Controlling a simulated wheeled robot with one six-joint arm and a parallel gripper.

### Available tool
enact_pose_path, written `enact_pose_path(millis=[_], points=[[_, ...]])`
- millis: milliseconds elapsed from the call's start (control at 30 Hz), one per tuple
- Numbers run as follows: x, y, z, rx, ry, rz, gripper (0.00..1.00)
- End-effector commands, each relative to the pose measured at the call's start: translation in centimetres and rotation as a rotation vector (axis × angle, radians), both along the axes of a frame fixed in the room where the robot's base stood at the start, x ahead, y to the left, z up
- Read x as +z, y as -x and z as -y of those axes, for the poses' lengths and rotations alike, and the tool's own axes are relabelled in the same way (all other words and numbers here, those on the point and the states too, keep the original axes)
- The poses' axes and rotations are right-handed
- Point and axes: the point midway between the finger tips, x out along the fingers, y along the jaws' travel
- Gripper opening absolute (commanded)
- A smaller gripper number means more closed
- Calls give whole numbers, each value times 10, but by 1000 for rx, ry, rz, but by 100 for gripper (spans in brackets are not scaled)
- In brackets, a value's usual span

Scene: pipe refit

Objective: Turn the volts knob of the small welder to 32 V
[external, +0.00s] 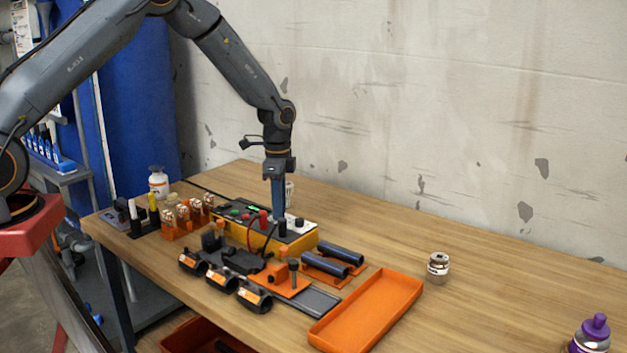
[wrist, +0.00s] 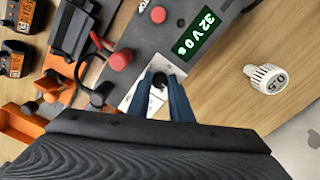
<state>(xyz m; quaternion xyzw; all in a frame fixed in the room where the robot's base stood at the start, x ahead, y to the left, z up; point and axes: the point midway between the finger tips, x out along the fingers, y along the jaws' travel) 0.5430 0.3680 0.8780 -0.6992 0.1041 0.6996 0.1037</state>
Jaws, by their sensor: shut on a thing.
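The small welder (external: 262,241) is a yellow box with a dark top, red and green parts and black knobs, on the wooden bench. My gripper (external: 279,226) points straight down onto the welder's top. In the wrist view my gripper's blue fingers (wrist: 159,82) are shut around a small dark knob (wrist: 158,80) on a pale plate. The fingers hide most of the knob, and its label and pointer do not show.
A jar (external: 438,267) and a purple bottle (external: 591,335) are to the right.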

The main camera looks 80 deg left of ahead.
Motion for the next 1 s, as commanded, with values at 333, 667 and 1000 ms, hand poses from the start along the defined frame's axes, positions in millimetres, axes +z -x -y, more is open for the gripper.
enact_pose_path(millis=[333,667,1000], points=[[1,-2,-1,-41,-2,4,0],[1,-2,-1,-41,-2,4,27],[1,-1,0,-40,-1,1,38]])
